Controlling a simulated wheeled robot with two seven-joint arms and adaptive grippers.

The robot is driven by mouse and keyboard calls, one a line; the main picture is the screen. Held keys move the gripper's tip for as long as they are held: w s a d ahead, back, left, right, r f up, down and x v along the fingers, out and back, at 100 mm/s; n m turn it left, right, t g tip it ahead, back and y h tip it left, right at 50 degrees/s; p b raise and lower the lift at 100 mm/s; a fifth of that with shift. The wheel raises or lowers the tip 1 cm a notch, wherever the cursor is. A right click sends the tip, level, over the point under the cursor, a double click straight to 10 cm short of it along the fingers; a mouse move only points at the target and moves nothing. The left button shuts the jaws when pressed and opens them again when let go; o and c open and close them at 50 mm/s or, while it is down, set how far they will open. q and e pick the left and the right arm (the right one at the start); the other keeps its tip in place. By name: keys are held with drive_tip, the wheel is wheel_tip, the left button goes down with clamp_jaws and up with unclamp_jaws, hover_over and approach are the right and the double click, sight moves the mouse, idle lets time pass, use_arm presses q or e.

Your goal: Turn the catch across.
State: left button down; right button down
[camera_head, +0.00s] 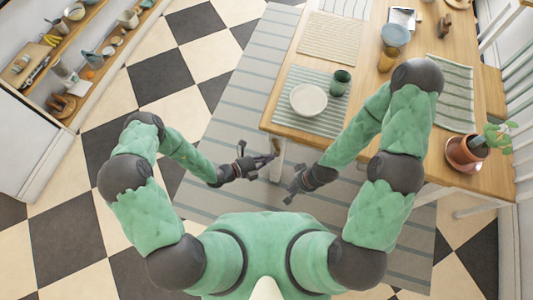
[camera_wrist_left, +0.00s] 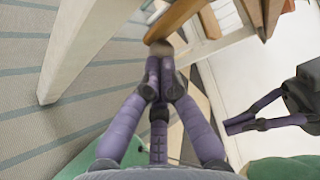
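A short wooden piece (camera_head: 277,146), which looks like the catch, shows below the front left corner of the table. In the left wrist view a wooden bar (camera_wrist_left: 182,18) runs up to the right from just beyond my fingertips; I cannot tell whether it is the same piece. My left gripper (camera_head: 268,158) is by the table's corner leg. In the left wrist view its fingertips (camera_wrist_left: 161,70) are drawn together below the bar's near end; whether they touch it is unclear. My right gripper (camera_head: 292,188) is apart from it, lower right, fingers spread and empty, and also shows in the wrist view (camera_wrist_left: 240,122).
The wooden table (camera_head: 285,112) carries a white plate (camera_head: 308,99), a green cup (camera_head: 340,82) and a potted plant (camera_head: 466,154). A white table leg (camera_wrist_left: 72,50) stands left of my left fingers. A striped rug (camera_head: 215,135) lies below. Shelves stand at the far left.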

use_arm(q)
drive_tip(key=s+d+r+n+t+h+b, duration=0.1)
drive_tip(key=d+r+n+t+h+b, duration=0.1)
drive_tip(key=d+n+t+h+b, duration=0.1)
drive_tip(key=d+n+h+b, duration=0.1)
drive_tip(key=d+n+h, duration=0.1)
drive_tip(key=n, duration=0.1)
drive_tip(key=shift+s+d+h, duration=0.25)
drive_tip(key=shift+s+h, duration=0.05)
drive_tip(key=shift+s, duration=0.1)
drive_tip(key=shift+a, duration=0.1)
idle(0.3)
